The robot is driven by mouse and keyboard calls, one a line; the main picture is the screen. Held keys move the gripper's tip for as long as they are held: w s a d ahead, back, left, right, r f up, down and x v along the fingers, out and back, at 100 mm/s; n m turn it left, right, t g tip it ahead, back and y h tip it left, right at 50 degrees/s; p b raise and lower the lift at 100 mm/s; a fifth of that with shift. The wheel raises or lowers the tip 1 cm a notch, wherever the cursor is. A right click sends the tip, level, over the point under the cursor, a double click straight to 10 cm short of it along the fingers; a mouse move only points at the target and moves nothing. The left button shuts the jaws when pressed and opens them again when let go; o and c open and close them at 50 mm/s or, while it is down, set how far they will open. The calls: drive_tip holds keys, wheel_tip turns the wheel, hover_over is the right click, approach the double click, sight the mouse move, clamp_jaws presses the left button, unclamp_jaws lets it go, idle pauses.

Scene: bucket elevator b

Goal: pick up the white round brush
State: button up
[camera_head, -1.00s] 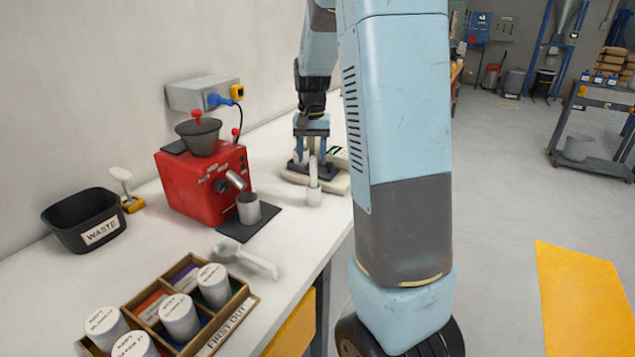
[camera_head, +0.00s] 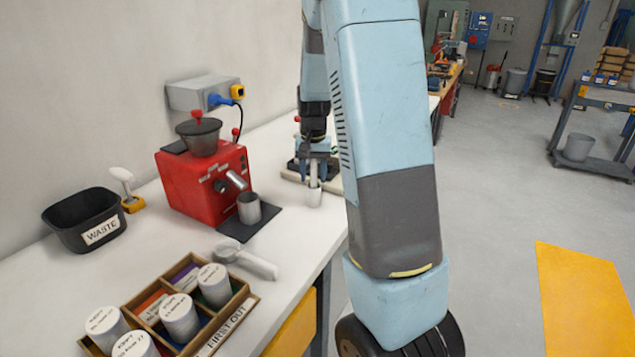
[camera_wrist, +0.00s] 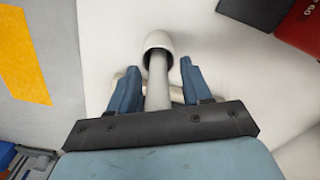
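The white round brush (camera_head: 314,197) stands near the front edge of the white counter, a pale handle rising from a wider round end. In the wrist view its handle (camera_wrist: 158,85) runs between the two blue fingers of my gripper (camera_wrist: 160,70), with the round end beyond the fingertips. A gap shows on each side of the handle, so my gripper is open and not clamped on it. In the head view my gripper (camera_head: 315,172) is at the brush's upper part. The far end of the handle is hidden by my gripper in the wrist view.
A red grinder (camera_head: 205,182) with a metal cup (camera_head: 249,208) on a dark mat stands left of the brush. A pale scoop (camera_head: 247,259), a wooden tray (camera_head: 240,297) of jars and a black waste bin (camera_head: 62,225) are nearer. A dark-topped pale item (camera_head: 292,172) lies behind the brush.

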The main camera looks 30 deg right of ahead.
clamp_jaws()
drive_tip(key=shift+r, duration=0.1)
idle(0.3)
